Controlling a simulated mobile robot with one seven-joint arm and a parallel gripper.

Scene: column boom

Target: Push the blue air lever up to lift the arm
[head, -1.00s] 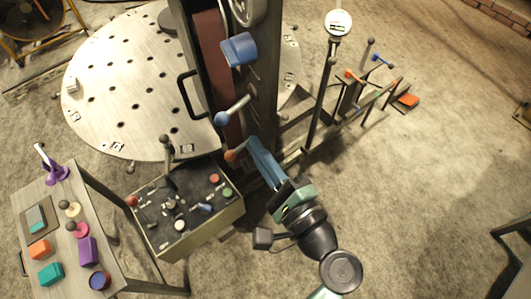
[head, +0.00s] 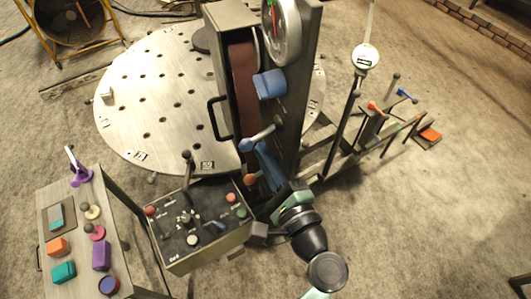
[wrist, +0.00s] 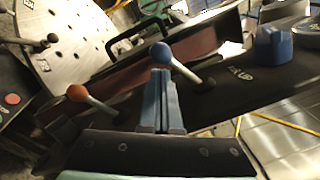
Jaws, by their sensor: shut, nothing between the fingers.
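The blue air lever (head: 261,135) has a round blue ball tip and a pale rod, and sticks out from the tall dark column. In the wrist view its ball (wrist: 161,54) sits just beyond my fingertips, and its rod slopes down right to the column. My gripper (head: 257,145) is shut and empty, its blue fingers side by side. In the wrist view my fingertips (wrist: 161,72) overlap the ball's lower edge; I cannot tell whether they touch it. An orange-tipped lever (head: 249,179) is below the blue one, and left of my fingers in the wrist view (wrist: 78,93).
A blue block-shaped part (head: 269,85) and a round gauge (head: 281,30) are higher on the column. A control box (head: 198,228) stands below left, near a side table (head: 80,240) with small objects. A perforated round table (head: 150,110) lies behind.

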